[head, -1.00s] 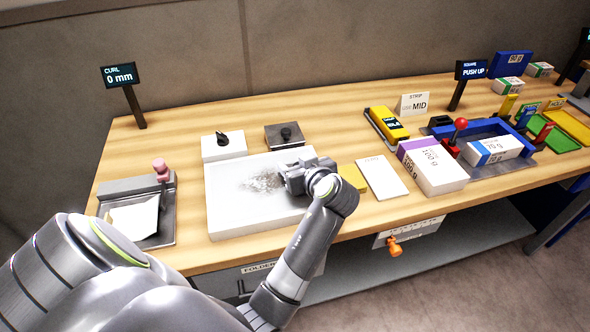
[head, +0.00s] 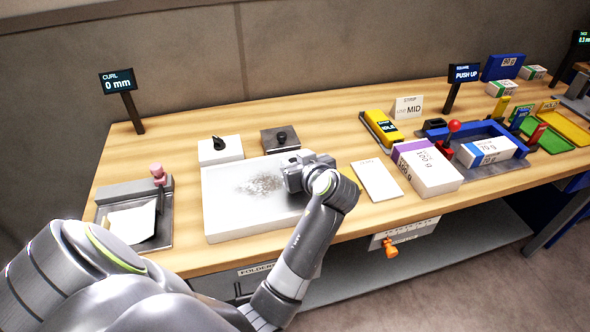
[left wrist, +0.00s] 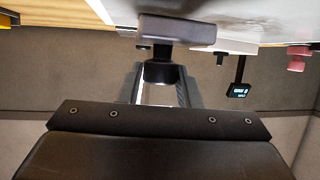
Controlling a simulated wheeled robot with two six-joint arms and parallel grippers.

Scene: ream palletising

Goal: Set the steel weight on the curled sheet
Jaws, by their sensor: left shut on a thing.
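My left gripper (head: 300,178) is over the white slab at its right side and hides its own fingertips in the head view. In the left wrist view, the left gripper (left wrist: 160,66) is shut on the black stem of a dark grey block, which I take for the steel weight (left wrist: 177,29). The white sheet (head: 133,224) lies in the grey tray (head: 104,208) at the far left, well apart from the gripper. Its curl is hard to make out. My right gripper is out of view.
The white slab (head: 222,215) bears a speckled patch. Behind it are a white box with a black knob (head: 219,143) and a dark plate with a knob (head: 281,138). The tray has a pink-topped lever (head: 157,171). The CURL sign (head: 118,82) reads 0 mm. A ream (head: 428,170) stands right.

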